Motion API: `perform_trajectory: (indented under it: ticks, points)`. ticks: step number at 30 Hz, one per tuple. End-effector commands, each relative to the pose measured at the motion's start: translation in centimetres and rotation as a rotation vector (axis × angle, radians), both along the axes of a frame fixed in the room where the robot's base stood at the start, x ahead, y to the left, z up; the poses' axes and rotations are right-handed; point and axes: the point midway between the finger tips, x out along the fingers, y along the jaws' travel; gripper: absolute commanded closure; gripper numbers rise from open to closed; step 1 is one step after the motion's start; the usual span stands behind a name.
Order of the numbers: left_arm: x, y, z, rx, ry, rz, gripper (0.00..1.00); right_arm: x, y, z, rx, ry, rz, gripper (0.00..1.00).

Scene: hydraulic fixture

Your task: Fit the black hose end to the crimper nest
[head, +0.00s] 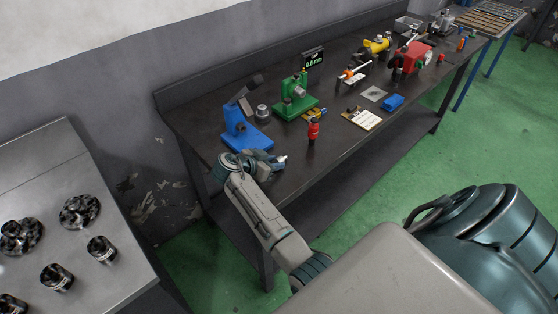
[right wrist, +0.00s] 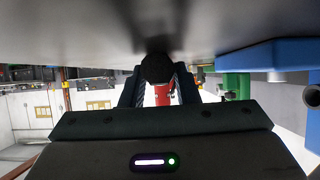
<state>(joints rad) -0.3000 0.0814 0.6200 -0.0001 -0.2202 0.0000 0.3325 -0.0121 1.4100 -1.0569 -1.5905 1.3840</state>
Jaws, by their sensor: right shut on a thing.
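My right gripper (head: 277,162) is low over the near left end of the bench, in front of the blue bench machine (head: 238,132). In the right wrist view, the right gripper (right wrist: 158,82) is shut on a dark, roughly six-sided end piece (right wrist: 157,68), which looks like the black hose end. The rest of that piece is hidden. The blue machine shows at the right of that view (right wrist: 272,58), apart from the held piece. I cannot tell for sure which machine holds the crimper nest, and no nest opening shows clearly. My left gripper is not in view.
A metal table (head: 35,185) with several metal parts stands at left.

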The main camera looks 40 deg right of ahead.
Motion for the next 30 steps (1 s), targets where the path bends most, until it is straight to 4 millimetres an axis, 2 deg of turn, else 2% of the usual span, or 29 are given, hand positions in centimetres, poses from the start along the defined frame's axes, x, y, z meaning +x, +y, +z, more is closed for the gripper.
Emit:
perform_trajectory:
  ticks: [30]
  points:
    - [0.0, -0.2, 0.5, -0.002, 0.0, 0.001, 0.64, 0.0, 0.0, 1.2, 0.0, -0.001, 0.0, 0.95]
